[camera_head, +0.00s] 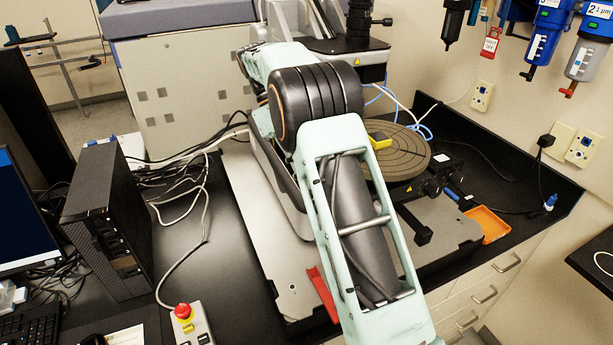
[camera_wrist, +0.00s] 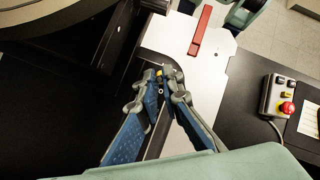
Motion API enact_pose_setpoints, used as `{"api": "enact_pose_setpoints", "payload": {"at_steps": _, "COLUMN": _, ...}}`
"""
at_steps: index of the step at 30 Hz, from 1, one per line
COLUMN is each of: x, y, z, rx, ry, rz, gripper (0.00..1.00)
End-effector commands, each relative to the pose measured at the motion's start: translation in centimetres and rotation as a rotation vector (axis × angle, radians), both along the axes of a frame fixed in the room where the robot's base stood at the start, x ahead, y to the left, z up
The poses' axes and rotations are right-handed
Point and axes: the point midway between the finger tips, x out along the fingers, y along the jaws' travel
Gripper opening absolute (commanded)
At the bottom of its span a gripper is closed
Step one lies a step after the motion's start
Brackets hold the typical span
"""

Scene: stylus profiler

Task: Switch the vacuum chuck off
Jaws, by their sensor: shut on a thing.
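In the wrist view my gripper (camera_wrist: 161,82) has its two blue-and-grey fingers brought together over the dark edge beside the pale base plate (camera_wrist: 222,70). A small yellow-tipped piece (camera_wrist: 159,73) shows between the fingertips; they are closed on it. It may be the vacuum switch, but it is too small and covered to tell its position. In the head view the round grooved chuck (camera_head: 407,162) sits on the profiler, with a yellow piece (camera_head: 380,140) at its left edge. My arm hides my gripper and the switch area there.
A red bar (camera_head: 322,293) lies on the base plate's front. A control box with a red emergency button (camera_head: 183,311) stands on the bench at front left. A black computer tower (camera_head: 108,215) and loose cables stand at left. An orange tray (camera_head: 489,225) sits at right.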

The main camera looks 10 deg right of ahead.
Motion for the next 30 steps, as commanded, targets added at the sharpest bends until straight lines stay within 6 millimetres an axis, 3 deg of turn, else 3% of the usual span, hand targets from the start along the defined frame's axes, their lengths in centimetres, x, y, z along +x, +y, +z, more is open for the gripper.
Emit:
{"api": "enact_pose_setpoints", "payload": {"at_steps": 19, "x": 0.23, "y": 0.04, "z": 0.07, "rx": -0.008, "ry": 0.036, "rz": 0.001, "gripper": 0.0}}
{"api": "enact_pose_setpoints", "payload": {"at_steps": 24, "x": 0.22, "y": 0.05, "z": 0.04, "rx": -0.008, "ry": 0.037, "rz": 0.0, "gripper": 0.23}}
{"api": "enact_pose_setpoints", "payload": {"at_steps": 30, "x": 0.19, "y": 0.04, "z": -0.02, "rx": -0.008, "ry": 0.038, "rz": 0.0, "gripper": 0.24}}
